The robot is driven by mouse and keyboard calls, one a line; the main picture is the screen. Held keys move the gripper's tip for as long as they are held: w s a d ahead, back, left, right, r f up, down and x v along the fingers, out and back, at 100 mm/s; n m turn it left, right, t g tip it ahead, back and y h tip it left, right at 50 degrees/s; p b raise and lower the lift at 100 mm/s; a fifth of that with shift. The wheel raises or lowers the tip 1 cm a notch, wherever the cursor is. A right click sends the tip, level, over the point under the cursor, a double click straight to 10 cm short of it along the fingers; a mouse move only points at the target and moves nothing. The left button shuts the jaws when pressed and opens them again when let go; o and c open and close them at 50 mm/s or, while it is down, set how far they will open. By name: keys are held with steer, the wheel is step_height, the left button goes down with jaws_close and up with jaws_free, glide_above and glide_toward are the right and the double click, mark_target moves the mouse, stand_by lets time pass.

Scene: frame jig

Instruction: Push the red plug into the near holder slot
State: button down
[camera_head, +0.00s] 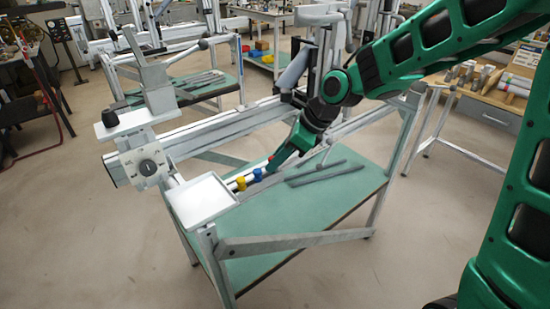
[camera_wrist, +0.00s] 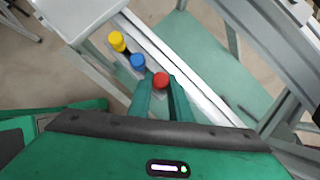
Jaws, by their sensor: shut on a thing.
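The red plug (camera_wrist: 161,80) is between the two fingertips of my gripper (camera_wrist: 161,86) in the wrist view, and the fingers are shut on it. A blue plug (camera_wrist: 138,61) stands just beyond it, and a yellow plug (camera_wrist: 117,40) is farther along the same row. In the head view my gripper (camera_head: 273,166) reaches down to the frame rail, with the blue plug (camera_head: 257,173) and the yellow plug (camera_head: 240,183) to its left. The red plug is hard to make out there. The fingers hide the slot under it, so I cannot tell how deep it sits.
A white tray (camera_head: 199,200) sits at the left end of the row. Dark bars (camera_head: 325,174) lie on the green lower shelf (camera_head: 300,215). Metal rails (camera_head: 225,127) and legs of the frame stand close around my gripper. The front floor is clear.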

steer(key=shift+f, duration=0.55)
steer(key=c, duration=1.5)
jaws_free()
steer(key=shift+c, duration=0.2)
steer(key=v, duration=1)
steer(key=shift+d+r, duration=0.25)
steer(key=shift+r, duration=0.05)
